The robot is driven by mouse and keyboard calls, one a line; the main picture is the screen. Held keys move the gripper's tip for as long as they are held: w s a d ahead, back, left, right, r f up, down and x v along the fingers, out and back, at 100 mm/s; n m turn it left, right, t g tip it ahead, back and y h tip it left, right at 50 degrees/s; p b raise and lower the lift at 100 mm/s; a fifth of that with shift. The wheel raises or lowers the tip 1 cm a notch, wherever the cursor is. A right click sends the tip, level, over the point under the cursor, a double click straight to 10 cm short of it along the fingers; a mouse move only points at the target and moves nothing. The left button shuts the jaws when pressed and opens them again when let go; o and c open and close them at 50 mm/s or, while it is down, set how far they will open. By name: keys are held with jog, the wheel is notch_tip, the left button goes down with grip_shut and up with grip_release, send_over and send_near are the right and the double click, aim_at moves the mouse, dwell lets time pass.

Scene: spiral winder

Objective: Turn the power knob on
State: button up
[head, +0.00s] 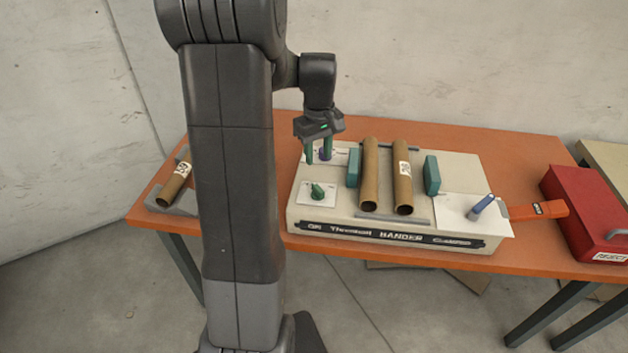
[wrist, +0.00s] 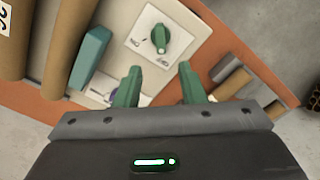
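A green knob (head: 317,191) sits on a white plate at the front left of the cream winder machine (head: 306,216). In the wrist view the knob (wrist: 160,38) and small labels on its plate show beyond the fingertips; I cannot read the labels surely. My gripper (head: 318,157) hangs over the back left of the machine, behind the green knob and apart from it. The gripper (wrist: 159,72) has its two green fingers spread, with nothing held. A blue-purple control (head: 325,155) on a second white plate is partly hidden by the fingers.
Two brown tubes (head: 370,180) lie on the machine between teal blocks (head: 432,175). A blue-tipped lever (head: 482,205) stands at its right, near an orange handle (head: 538,210). A red reject box (head: 588,215) is at the right table end. Another tube (head: 174,185) lies at the left.

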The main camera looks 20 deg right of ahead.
aim_at(317, 187)
notch_tip(317, 187, down, 11)
jog(key=shift+w+f+p, duration=0.1)
jog(key=shift+p, duration=0.35)
grip_shut()
